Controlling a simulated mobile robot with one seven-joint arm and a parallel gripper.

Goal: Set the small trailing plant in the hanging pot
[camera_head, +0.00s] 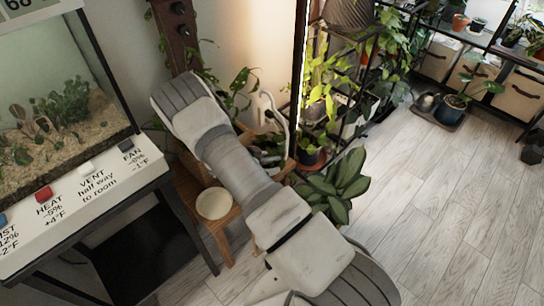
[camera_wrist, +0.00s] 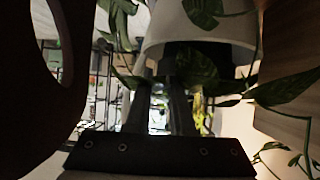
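In the wrist view, a white rounded pot (camera_wrist: 200,30) is at the top, close to the camera, with a dark space or dark inner part below its edge. Green and variegated leaves (camera_wrist: 198,68) hang around and in front of it. The two dark fingers of my gripper (camera_wrist: 163,88) reach up to that edge; their tips are in shadow and partly behind leaves. I cannot tell whether they hold anything. In the head view, trailing leaves (camera_head: 238,88) show just right of my arm's far end, while my gripper is hidden there. I cannot tell the small plant's pot from the hanging pot.
A terrarium (camera_head: 60,110) on a black stand (camera_head: 130,215) with a labelled button panel is at left. A wooden stool (camera_head: 228,240) bears a round cream dish (camera_head: 214,203). A brown wooden post (camera_head: 176,38) and crowded plant shelves (camera_head: 335,100) stand behind. The floor (camera_head: 450,200) at right is clear.

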